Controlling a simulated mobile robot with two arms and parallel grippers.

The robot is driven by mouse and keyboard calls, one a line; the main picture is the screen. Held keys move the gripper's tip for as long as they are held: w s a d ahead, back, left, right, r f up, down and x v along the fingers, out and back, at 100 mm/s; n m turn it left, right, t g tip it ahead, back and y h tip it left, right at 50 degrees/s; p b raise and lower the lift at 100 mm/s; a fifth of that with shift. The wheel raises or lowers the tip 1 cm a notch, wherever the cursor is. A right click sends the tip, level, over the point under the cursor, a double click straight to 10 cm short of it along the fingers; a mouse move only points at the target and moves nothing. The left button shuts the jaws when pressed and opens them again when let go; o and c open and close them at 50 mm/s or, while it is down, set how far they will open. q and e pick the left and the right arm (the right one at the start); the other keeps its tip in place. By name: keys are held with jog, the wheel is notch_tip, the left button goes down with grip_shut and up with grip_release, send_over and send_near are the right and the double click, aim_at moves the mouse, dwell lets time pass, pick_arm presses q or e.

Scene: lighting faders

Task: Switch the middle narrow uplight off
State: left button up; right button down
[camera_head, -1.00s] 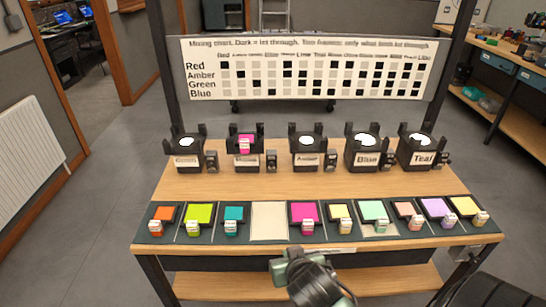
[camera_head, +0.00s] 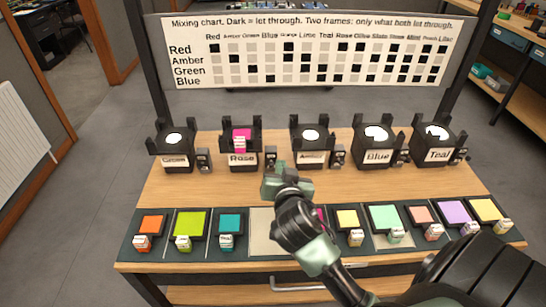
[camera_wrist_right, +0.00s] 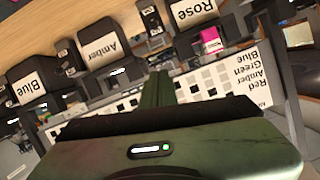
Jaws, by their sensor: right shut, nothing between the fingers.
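The Rose uplight (camera_head: 241,150) is a black lamp, second from left, with a pink frame (camera_head: 240,136) on top. Its small black switch box (camera_head: 270,157) stands at its right side; it shows in the right wrist view too (camera_wrist_right: 151,19). The Green uplight (camera_head: 174,150) and the Amber uplight (camera_head: 311,146) flank it and look similar in width. My right gripper (camera_head: 278,172) is shut and empty, over the bench just in front of that switch box. Its closed fingers (camera_wrist_right: 159,88) show in the right wrist view. The switch position is too small to tell. My left gripper is not in view.
The wider Blue uplight (camera_head: 376,152) and Teal uplight (camera_head: 437,150) stand to the right. Colour frames lie in a dark rack (camera_head: 262,245) along the front edge; my right arm hides part. A mixing chart (camera_head: 300,50) stands behind. Bare wood lies between rack and lamps.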

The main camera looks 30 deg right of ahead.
jog(key=p, duration=0.1)
send_over(271, 163)
jog(key=s, duration=0.3)
notch_tip(271, 163, down, 3)
jog(key=shift+w+a+f, duration=0.15)
jog(key=shift+w+f, duration=0.05)
jog(key=shift+f, duration=0.85)
jog(key=shift+w+a+f, duration=0.1)
jog(key=shift+w+f, duration=0.05)
jog(key=shift+f, duration=0.85)
